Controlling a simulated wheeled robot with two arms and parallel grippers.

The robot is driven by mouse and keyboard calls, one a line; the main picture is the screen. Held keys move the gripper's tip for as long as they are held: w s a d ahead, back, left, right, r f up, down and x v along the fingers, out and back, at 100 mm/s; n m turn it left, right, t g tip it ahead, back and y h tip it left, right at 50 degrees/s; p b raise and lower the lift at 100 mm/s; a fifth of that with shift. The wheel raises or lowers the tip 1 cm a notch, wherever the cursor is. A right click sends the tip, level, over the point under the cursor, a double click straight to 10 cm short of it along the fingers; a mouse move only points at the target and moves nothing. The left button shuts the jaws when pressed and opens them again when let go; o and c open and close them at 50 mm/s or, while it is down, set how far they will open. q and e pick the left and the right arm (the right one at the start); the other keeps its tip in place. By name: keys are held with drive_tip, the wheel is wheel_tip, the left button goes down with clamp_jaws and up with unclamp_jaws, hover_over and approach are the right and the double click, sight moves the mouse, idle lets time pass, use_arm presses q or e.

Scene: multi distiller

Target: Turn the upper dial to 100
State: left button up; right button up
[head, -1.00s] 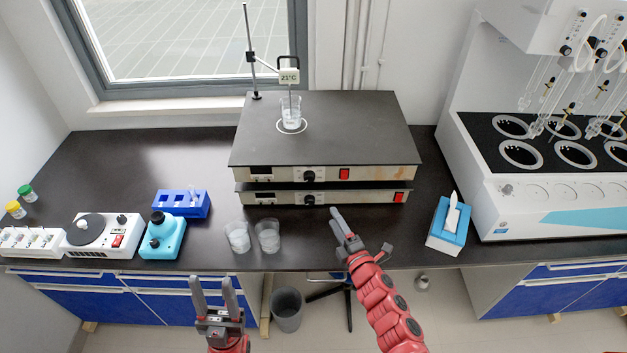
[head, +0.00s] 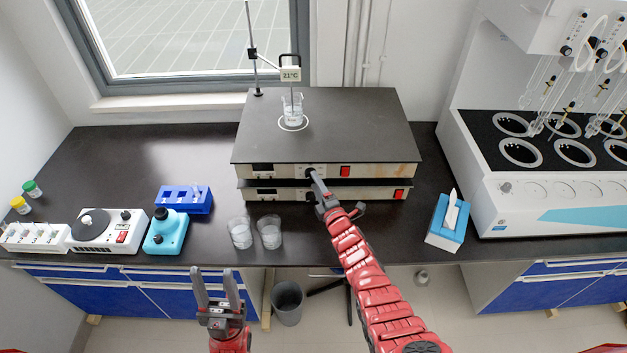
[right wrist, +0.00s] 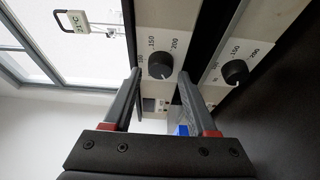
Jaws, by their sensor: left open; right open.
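Two flat hotplate units are stacked, the upper hotplate (head: 380,125) over the lower hotplate (head: 370,192). The upper dial (right wrist: 159,65) is a black knob on a pale panel with 150 and 200 legible. My right gripper (right wrist: 160,76) is open, with its fingertips on either side of the upper dial in the right wrist view; contact cannot be told. In the head view, its fingers partly cover the front dials. The lower dial (right wrist: 236,72) is outside the fingers, to their right. My left gripper (head: 217,285) is open and empty, in front of the bench.
A beaker (head: 293,108) with a thermometer stands on the upper hotplate. Two glass beakers (head: 255,232) stand near the bench front, left of my right arm. A red switch (head: 345,171) is right of the dial. A blue tissue box (head: 448,222) stands farther right.

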drive_tip(key=shift+b+x, duration=0.35)
drive_tip(key=shift+x, duration=0.8)
drive_tip(key=shift+w, duration=0.1)
drive_tip(key=shift+f, duration=0.15)
clamp_jaws()
